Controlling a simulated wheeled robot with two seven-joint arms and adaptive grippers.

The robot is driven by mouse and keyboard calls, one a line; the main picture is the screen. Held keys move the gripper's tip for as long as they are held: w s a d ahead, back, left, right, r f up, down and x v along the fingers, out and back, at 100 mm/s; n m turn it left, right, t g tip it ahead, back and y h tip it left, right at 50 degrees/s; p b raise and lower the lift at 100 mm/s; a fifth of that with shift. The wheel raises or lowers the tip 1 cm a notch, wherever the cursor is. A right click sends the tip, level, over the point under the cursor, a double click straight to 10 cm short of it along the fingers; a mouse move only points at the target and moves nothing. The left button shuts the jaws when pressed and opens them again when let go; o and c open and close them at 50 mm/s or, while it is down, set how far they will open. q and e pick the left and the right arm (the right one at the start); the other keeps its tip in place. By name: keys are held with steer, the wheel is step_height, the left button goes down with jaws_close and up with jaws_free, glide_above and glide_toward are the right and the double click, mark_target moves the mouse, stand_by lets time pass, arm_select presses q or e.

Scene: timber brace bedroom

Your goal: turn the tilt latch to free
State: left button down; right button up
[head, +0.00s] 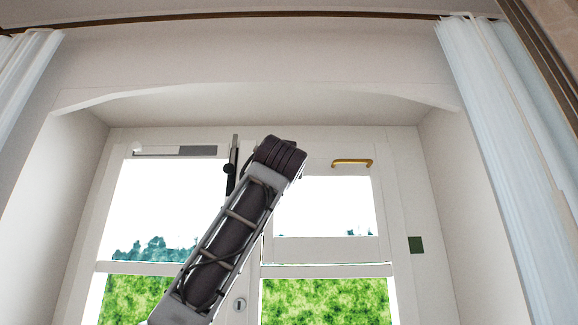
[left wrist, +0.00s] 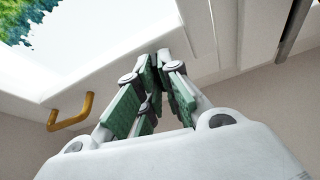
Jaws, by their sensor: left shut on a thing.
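My left arm rises from the bottom of the head view, and its forearm hides the left gripper there. In the left wrist view my left gripper (left wrist: 158,72), with green pads, has its fingers drawn together at the window frame. The right window sash (head: 320,250) carries a brass handle (head: 352,163), which also shows left of the fingers in the wrist view (left wrist: 72,112). My right gripper is not in view.
A dark vertical bar with a black knob (head: 229,169) is left of my forearm. A keyhole plate (head: 240,304) sits lower on the middle frame. A dark green square (head: 415,244) is on the right frame. Pale curtains (head: 500,130) hang at both sides of the recess.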

arm_select(q)
steer(key=shift+d+f+n+y, duration=0.15)
steer(key=shift+n+y, duration=0.85)
steer(key=shift+n, duration=0.7)
steer(key=c, duration=1.6)
jaws_free()
steer(key=shift+s, duration=0.1)
steer(key=v, duration=1.1)
steer(key=shift+s, duration=0.3)
steer(key=shift+f, duration=0.2)
